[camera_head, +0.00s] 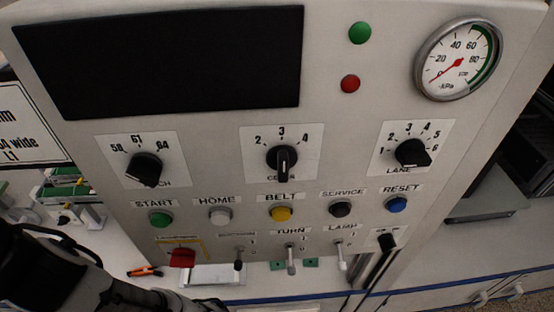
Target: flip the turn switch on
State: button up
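The turn switch (291,261) is a small pale toggle lever below the TURN label, low on the grey control panel (350,120). Its lever points down in the picture. A toggle with a partly unreadable label (239,258) is to its left. The LAMP toggle (341,257) is to its right. My dark arm comes in at the lower left corner, left of the switches and apart from the turn switch.
Above the toggles is a row of buttons, with the yellow BELT button (281,213) above TURN. A red knob (181,257) is at left and a black knob (387,241) at right. Three rotary dials, a dark screen (160,60) and a gauge (458,60) are higher.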

aim_at(292, 268)
jog(key=k+l, duration=0.2)
jog(key=k, duration=0.65)
